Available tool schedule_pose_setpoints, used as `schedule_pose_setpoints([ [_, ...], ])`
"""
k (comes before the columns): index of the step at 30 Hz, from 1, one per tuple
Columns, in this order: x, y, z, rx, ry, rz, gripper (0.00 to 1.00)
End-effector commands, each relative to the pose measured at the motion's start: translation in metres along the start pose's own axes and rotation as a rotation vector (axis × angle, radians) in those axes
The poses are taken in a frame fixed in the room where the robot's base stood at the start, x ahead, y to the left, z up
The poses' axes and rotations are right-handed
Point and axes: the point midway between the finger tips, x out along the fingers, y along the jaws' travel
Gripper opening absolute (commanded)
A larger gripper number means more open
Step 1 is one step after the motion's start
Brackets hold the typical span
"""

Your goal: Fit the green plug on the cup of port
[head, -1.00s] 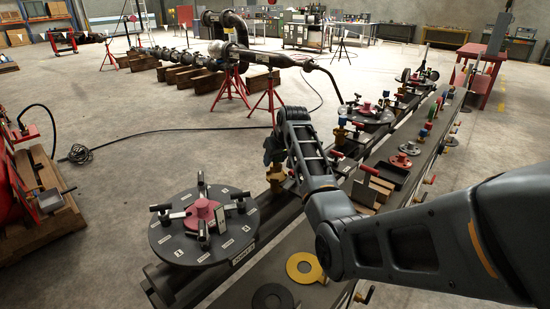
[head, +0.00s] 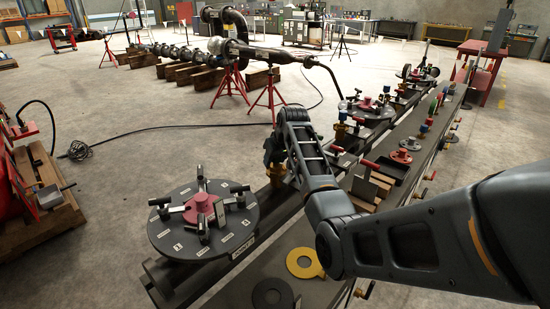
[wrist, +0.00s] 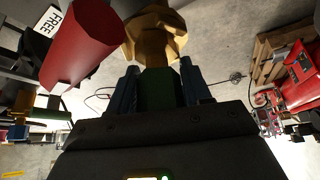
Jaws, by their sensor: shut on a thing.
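My gripper (wrist: 160,82) is shut on the green plug (wrist: 157,90), which shows between the two fingers in the wrist view. A brass fitting (wrist: 154,38) with a faceted collar lies directly beyond the plug. I cannot tell whether plug and fitting touch, or how deep any fit is. In the head view my gripper (head: 272,152) is over a brass fitting (head: 278,174) on the dark rail, and the green plug is hidden. I cannot tell for sure which part is the port's cup.
A red cylinder (wrist: 82,45) is close left of the fingers, with a "FREE" label (wrist: 40,20) near it. A dark round plate with clamps (head: 185,239) stands left of the gripper.

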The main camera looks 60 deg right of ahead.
Motion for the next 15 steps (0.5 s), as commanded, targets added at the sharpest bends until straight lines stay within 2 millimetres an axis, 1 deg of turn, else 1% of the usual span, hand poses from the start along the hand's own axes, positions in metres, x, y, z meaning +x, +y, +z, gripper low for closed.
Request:
schedule_pose_setpoints([
  [7,0.0000,0.0000,-0.0004,0.000,0.002,0.000,0.10],
  [8,0.0000,0.0000,-0.0004,0.000,0.002,0.000,0.51],
  [15,0.0002,0.0000,-0.0001,0.000,0.001,0.000,0.74],
])
